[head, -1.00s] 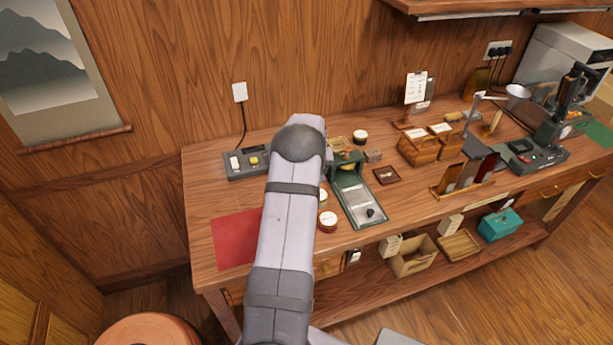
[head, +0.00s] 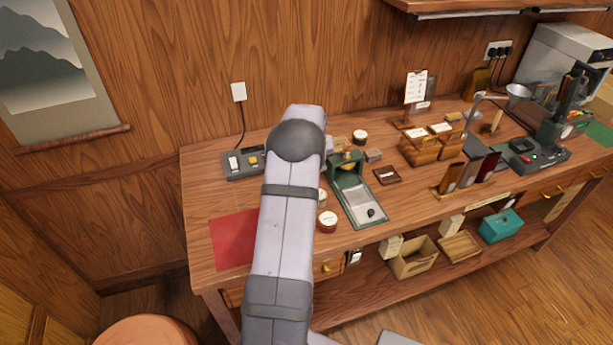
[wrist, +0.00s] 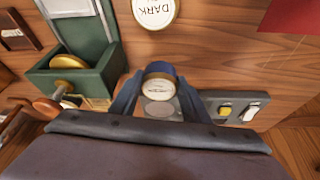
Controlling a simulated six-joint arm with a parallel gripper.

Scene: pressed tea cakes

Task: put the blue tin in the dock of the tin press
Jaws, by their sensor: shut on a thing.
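The blue tin (wrist: 161,72), with a pale lettered face, is between the two dark fingers of my gripper (wrist: 159,88) in the wrist view. The fingers are shut on its sides. Beside and partly behind the tin is a low grey unit (wrist: 226,96) with a yellow button and a white switch. I take it to be the tin press; it also shows in the head view (head: 232,172). A pale round plate (wrist: 158,110) shows just below the tin, between the fingers. I cannot tell if tin and plate touch. My arm hides the gripper and tin in the head view.
A green device (wrist: 92,68) with a brass knob stands close to the gripper. A tin marked DARK (wrist: 155,10) lies beyond the held tin. A red-sided tin (head: 327,222) stands near the front. A red mat (head: 232,240) lies at the bench's left, with bare wood around it.

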